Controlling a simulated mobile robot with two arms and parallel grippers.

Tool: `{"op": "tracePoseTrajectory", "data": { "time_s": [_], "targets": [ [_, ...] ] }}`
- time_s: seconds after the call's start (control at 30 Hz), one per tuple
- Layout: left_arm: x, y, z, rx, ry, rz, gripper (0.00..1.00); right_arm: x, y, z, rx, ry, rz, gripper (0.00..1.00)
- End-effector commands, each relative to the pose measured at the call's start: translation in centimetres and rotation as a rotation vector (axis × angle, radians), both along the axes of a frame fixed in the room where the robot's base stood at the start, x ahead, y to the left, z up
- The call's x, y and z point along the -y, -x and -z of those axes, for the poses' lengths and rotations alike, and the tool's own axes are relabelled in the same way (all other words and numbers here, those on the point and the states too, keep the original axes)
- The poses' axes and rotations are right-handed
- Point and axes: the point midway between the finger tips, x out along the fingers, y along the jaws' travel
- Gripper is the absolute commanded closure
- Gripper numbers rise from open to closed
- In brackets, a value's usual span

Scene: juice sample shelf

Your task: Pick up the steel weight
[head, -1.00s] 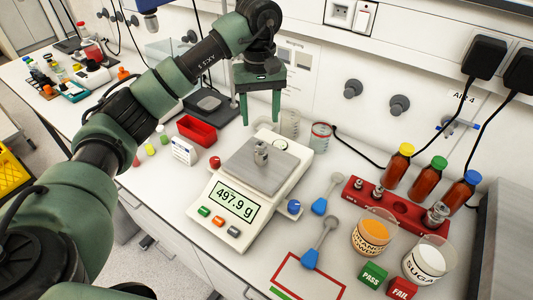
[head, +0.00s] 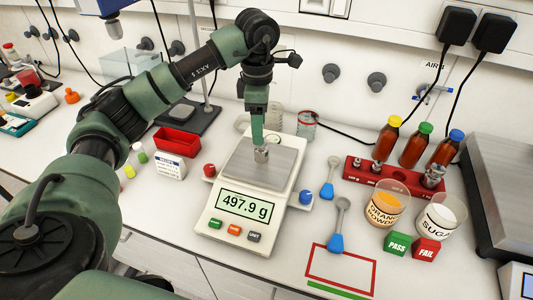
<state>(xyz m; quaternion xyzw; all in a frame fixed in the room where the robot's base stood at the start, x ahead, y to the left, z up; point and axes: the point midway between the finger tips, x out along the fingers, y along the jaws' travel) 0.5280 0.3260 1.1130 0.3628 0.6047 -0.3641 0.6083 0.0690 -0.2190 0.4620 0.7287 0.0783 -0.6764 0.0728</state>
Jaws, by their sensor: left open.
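The gripper is open. My right gripper is not in view.
A red weight block (head: 352,172) holds other steel weights. Brown bottles (head: 414,145), an orange powder beaker (head: 386,205) and a sugar beaker (head: 440,215) stand at the right. Glass jars (head: 306,124) stand behind the balance; a red tray (head: 177,141) is left. Blue-handled scoops (head: 337,240) lie right.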

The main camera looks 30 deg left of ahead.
Motion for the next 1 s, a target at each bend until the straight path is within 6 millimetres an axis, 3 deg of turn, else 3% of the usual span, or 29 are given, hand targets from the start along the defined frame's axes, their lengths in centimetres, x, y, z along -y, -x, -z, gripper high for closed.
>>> {"op": "tracePoseTrajectory", "data": {
  "time_s": [0.4, 0.57, 0.7, 0.97, 1.0],
  "targets": [
    [-0.2, 0.3, 3.4, -0.006, 0.001, -0.062, 0.41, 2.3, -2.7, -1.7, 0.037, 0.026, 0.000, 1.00],
    [-0.3, 0.5, 5.7, -0.007, 0.000, -0.061, 0.41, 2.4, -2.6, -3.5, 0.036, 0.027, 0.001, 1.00],
    [-0.3, 0.4, 7.5, -0.003, 0.002, -0.060, 0.41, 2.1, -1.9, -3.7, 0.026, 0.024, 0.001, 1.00],
    [-0.3, 0.3, 8.0, 0.000, 0.001, -0.059, 0.41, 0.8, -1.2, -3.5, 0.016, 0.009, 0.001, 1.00],
    [-0.3, 0.3, 8.0, 0.000, 0.001, -0.059, 0.46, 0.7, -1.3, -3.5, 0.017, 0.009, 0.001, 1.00]
  ]
}}
